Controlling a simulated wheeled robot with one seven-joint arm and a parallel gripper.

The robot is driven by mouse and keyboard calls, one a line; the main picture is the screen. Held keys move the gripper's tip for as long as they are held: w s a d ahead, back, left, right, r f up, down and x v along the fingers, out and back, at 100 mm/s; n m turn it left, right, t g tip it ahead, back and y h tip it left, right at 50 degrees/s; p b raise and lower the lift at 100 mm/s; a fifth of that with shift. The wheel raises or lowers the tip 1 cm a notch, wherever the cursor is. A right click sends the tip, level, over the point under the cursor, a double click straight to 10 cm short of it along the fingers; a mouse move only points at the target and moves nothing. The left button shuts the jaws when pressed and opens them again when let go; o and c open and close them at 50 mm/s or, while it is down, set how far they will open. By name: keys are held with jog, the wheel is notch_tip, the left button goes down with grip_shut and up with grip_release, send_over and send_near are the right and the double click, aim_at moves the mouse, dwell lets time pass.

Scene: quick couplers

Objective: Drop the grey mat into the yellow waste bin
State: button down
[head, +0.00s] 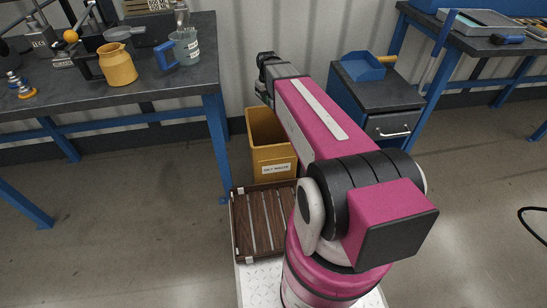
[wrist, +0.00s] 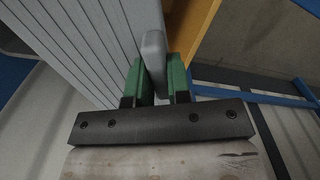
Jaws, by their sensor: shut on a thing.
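The yellow waste bin (head: 263,165) stands on the floor left of my arm, with a white label on its front and an open top. In the wrist view a yellow strip of it (wrist: 197,30) shows just right of the fingers. My gripper (wrist: 156,75) has green fingers closed around a grey, round-ended piece (wrist: 153,48). A grey ribbed sheet, seemingly the grey mat (wrist: 75,45), runs up beside the fingers on the left. In the head view the arm hides the fingertips and the mat, so its height over the bin cannot be told.
A slatted wooden tray (head: 262,222) lies in front of the bin. A workbench (head: 110,90) with jugs stands at the left. A drawer cabinet (head: 385,105) with a blue dustpan (head: 362,66) stands behind my arm at the right. Another bench (head: 480,45) is at the far right.

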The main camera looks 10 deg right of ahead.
notch_tip(320, 180, down, 13)
jog(key=a+n, duration=0.1)
jog(key=shift+w+f, duration=0.15)
jog(key=shift+w, duration=0.3)
jog(key=c, duration=1)
grip_release()
notch_tip(320, 180, up, 11)
jog(key=shift+f, duration=0.1)
